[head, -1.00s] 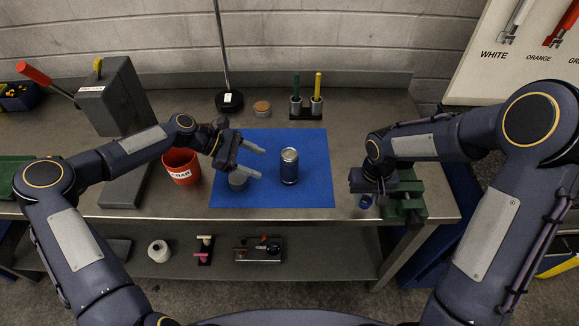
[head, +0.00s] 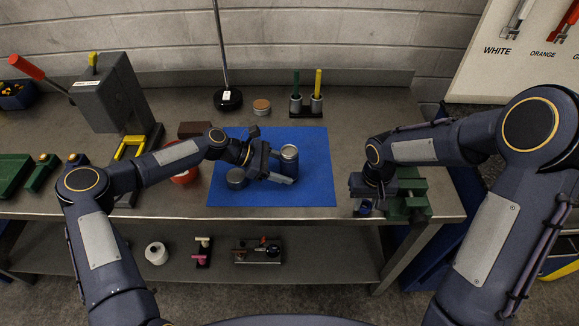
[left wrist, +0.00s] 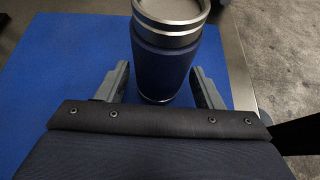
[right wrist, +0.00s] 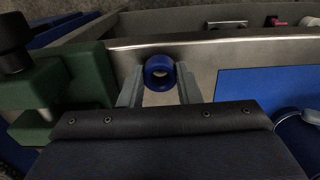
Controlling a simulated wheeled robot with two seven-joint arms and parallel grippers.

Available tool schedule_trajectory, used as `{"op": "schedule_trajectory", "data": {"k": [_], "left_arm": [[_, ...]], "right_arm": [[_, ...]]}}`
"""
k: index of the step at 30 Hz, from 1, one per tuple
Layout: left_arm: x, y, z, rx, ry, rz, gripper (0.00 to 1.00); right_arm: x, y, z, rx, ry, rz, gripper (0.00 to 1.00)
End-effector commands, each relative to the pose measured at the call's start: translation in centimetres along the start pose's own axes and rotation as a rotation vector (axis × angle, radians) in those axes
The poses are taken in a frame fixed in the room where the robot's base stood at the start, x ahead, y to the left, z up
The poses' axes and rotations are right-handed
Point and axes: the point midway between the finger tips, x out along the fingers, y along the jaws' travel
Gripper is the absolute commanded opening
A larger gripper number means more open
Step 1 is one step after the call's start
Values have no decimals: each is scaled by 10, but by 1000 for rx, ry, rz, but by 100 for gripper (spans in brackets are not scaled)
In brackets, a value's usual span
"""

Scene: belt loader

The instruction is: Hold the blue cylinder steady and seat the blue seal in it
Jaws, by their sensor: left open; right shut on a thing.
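The blue cylinder (head: 287,168) stands upright on the blue mat (head: 314,185), with a silver band at its top. It also shows in the left wrist view (left wrist: 163,70). My left gripper (left wrist: 158,78) is open, with one finger on each side of the cylinder; I cannot tell whether they touch it. In the head view, the left gripper (head: 276,167) hides part of it. The blue seal (right wrist: 158,72) is a small ring between the fingers of my right gripper (right wrist: 159,88), which is shut on it. It shows in the head view (head: 364,208), near the front right table edge.
A green vice (head: 410,200) stands close to the right gripper. A red bin (head: 184,177) is partly hidden by that arm. A pen holder (head: 306,106) stands behind the mat.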

Motion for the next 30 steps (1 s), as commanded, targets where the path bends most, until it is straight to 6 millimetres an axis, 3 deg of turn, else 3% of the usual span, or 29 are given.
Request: {"op": "schedule_trajectory", "data": {"k": [13,20,26,30], "left_arm": [[8,0,0,0,0,1,61],[8,0,0,0,0,1,33],[8,0,0,0,0,1,33],[8,0,0,0,0,1,33]], "right_arm": [[3,0,0,0,0,0,9],[3,0,0,0,0,0,9],[2,0,0,0,0,0,9],[-5,-7,-14,2,3,-1,9]]}}
